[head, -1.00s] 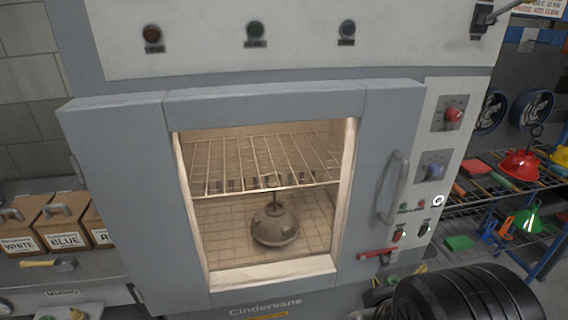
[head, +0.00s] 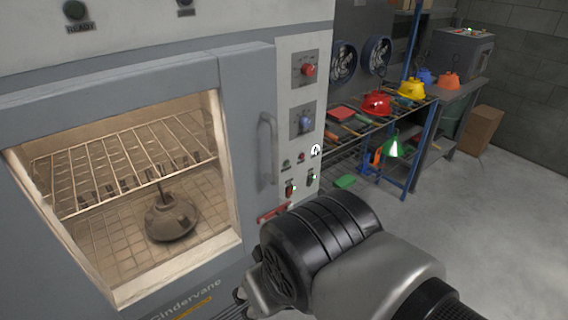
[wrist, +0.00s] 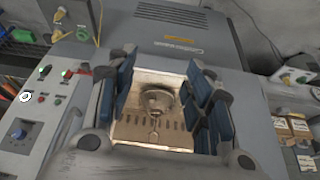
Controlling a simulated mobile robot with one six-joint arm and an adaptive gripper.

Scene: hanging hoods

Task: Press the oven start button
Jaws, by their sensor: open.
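The oven (head: 250,100) stands at the left with its glass door shut, a hood lying inside under the wire rack. Its control panel (head: 292,90) is right of the door handle. Low on the panel are a red button (head: 290,188) and a green button (head: 310,175); their labels are too small to read.
The door handle (head: 268,148) sticks out beside the panel. A red knob (head: 308,70) and a blue knob (head: 305,122) sit above the buttons. A wire shelf (head: 405,115) with coloured hoods stands to the right. The floor (head: 480,230) at the right is clear.

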